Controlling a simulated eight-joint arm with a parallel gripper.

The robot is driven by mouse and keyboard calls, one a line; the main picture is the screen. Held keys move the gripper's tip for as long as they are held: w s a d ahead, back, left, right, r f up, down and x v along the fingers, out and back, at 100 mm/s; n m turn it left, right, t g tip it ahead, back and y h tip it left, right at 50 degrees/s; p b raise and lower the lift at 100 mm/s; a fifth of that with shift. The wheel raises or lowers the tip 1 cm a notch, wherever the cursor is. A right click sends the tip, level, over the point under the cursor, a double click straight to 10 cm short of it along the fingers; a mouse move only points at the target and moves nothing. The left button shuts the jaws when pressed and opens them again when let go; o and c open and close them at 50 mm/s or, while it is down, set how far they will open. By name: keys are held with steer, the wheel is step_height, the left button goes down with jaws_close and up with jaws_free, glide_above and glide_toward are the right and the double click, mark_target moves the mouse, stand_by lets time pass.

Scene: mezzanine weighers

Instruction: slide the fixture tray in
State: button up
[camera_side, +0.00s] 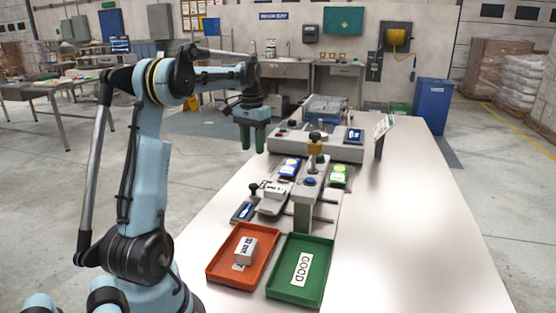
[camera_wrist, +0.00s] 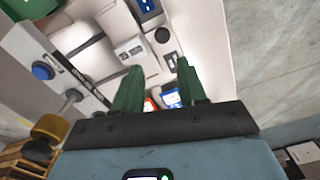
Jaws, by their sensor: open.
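The fixture tray (camera_side: 268,208) is a pale sliding plate on rails, standing out to the left of the press-like post in the side view. It carries a small white block (camera_side: 273,191) and has a black knob (camera_side: 254,187) at its left end. In the wrist view the tray (camera_wrist: 104,20), the block (camera_wrist: 130,49) and the knob (camera_wrist: 162,35) show ahead of the fingertips. My gripper (camera_side: 253,150) has green fingers and is open and empty, above and behind the tray in the side view. In the wrist view my gripper (camera_wrist: 158,64) is apart from the knob.
The post with a blue button (camera_side: 310,182) and yellow-topped knob (camera_side: 314,145) stands right of the tray. An orange tray (camera_side: 215,268) holding a white block and a green tray (camera_side: 318,290) labelled GOOD lie in front. A grey weigher (camera_side: 335,149) stands behind. The table's right side (camera_side: 410,220) is clear.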

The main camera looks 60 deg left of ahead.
mark_target(253, 184)
steer(key=f, duration=1.2)
steer(key=shift+s+a+f, duration=0.1)
steer(key=shift+a+f, duration=0.05)
steer(key=shift+a, duration=0.05)
jaws_close()
